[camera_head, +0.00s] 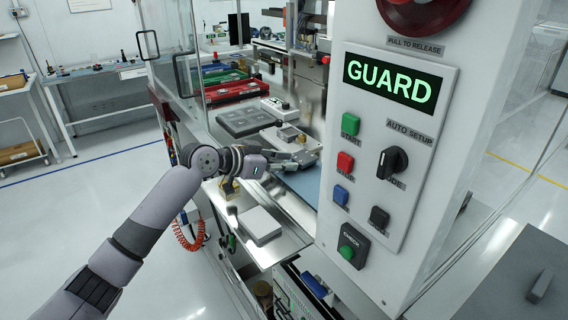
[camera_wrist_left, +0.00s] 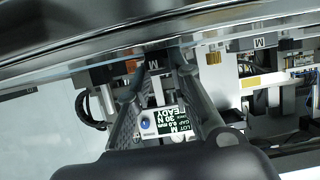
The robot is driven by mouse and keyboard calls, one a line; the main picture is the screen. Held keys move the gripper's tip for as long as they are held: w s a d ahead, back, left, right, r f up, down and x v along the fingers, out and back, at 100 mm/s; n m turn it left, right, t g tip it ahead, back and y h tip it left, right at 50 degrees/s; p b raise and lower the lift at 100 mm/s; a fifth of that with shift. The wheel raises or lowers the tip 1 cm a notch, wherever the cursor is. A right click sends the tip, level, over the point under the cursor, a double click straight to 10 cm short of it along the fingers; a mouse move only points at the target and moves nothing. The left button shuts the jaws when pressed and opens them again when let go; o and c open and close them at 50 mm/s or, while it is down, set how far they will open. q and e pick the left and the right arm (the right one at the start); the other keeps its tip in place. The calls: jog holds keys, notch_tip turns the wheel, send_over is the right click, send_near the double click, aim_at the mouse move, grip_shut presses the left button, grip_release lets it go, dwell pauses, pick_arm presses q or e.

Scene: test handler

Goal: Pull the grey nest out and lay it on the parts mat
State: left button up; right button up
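My left gripper (camera_head: 296,160) reaches in from the left over the machine's work area, beside a grey metal fixture (camera_head: 308,145). I cannot tell which grey part there is the nest. In the left wrist view its two dark fingers (camera_wrist_left: 162,85) stand apart, with a small label display (camera_wrist_left: 160,122) and a grey bar showing between them. A block marked M (camera_wrist_left: 155,60) lies beyond the fingertips; contact is unclear. A blue mat (camera_head: 304,183) lies in front of the fixture, partly behind the control post; it may be the parts mat. My right gripper is not in view.
A white control post (camera_head: 385,150) with buttons stands close on the right. A light grey block (camera_head: 259,225) sits on the front shelf. Glass guards flank the opening.

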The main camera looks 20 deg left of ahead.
pick_arm(q)
jog(key=o, duration=0.4)
jog(key=shift+c, duration=0.2)
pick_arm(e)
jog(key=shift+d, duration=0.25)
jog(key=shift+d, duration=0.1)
